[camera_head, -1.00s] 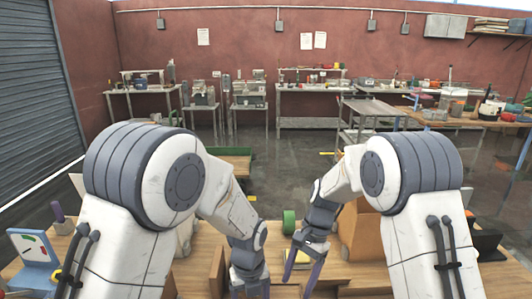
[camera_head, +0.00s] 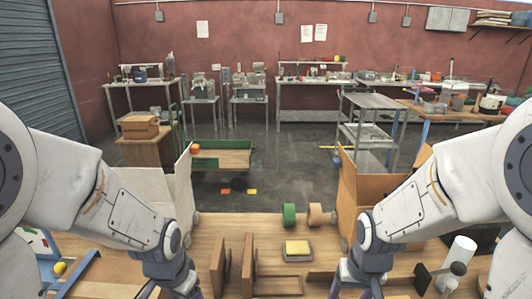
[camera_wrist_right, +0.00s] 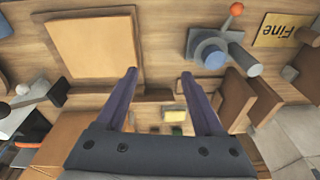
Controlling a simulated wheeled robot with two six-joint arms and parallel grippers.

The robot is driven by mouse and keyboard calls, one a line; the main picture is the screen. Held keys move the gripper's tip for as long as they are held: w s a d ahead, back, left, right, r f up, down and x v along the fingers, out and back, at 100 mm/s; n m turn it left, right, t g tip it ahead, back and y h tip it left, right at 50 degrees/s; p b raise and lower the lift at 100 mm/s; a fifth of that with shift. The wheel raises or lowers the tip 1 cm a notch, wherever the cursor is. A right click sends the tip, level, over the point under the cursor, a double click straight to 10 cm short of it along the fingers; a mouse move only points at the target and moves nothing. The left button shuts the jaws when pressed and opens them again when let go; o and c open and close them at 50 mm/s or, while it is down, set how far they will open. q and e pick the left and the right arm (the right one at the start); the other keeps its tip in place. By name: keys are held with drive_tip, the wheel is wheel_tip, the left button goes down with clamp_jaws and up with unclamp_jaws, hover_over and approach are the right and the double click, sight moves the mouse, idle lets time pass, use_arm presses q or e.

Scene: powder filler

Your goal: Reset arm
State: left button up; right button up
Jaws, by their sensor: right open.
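My left gripper (camera_head: 172,290) hangs at the bottom left of the head view, over the near part of the wooden table (camera_head: 215,228). Its fingertips are cut off by the frame edge, so its opening cannot be judged. My right gripper (camera_head: 356,286) is at the bottom right of the head view, pointing down over the table. In the right wrist view its two purple fingers (camera_wrist_right: 159,78) are spread apart with nothing between them. My two arms are spread to the left and right sides, with clear space between them.
A yellow-topped block (camera_head: 297,248), a green roll (camera_head: 289,215) and a tan roll (camera_head: 315,214) stand mid-table. Upright brown boards (camera_head: 248,262) stand left of them. Cardboard boxes (camera_head: 375,190) flank the table. A white cylinder (camera_head: 458,252) stands at right.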

use_arm(q)
drive_tip(key=s+d+r+m+g, duration=0.1)
drive_tip(key=s+d+r, duration=0.2)
drive_tip(key=s+d, duration=0.3)
drive_tip(key=s+d+r+m+g, duration=0.1)
drive_tip(key=s+d+r+m, duration=0.1)
drive_tip(key=s+d, duration=0.4)
drive_tip(key=s+r, duration=0.1)
drive_tip(key=s, duration=0.2)
drive_tip(key=shift+r+h, duration=0.15)
drive_tip(key=shift+h, duration=0.25)
use_arm(e)
drive_tip(key=s+a+r+n+g, duration=0.1)
drive_tip(key=s+a+r+n, duration=0.2)
drive_tip(key=s+a, duration=0.3)
drive_tip(key=s+a+r+n, duration=0.3)
drive_tip(key=s+a+n, duration=0.2)
drive_tip(key=s+a, duration=0.2)
drive_tip(key=shift+s+n+g+y, duration=0.4)
drive_tip(key=shift+s, duration=0.85)
